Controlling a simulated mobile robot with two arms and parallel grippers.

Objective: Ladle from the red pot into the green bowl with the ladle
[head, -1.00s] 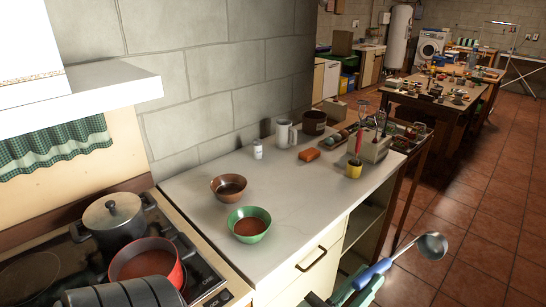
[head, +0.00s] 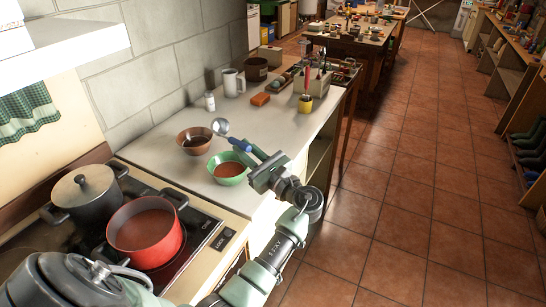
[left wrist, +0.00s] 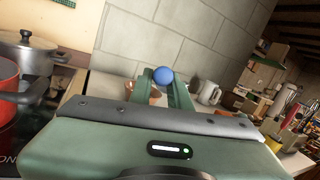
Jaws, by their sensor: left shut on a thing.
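My left gripper (head: 258,170) is shut on the blue handle of the ladle (head: 239,144), over the counter's front edge beside the green bowl. The ladle's metal cup (head: 220,127) points to the back left, near the brown bowl in the picture; its contents cannot be made out. The green bowl (head: 229,180) holds something reddish brown. The red pot (head: 178,243) stands on the hob with brown-red contents, well left of the gripper. In the left wrist view the blue handle end (left wrist: 163,75) sits between the fingers, and the red pot (left wrist: 8,85) is at the left edge.
A brown bowl (head: 186,149) stands behind the green bowl. A lidded grey pot (head: 86,205) is beside the red pot. The counter's middle (head: 262,122) is clear.

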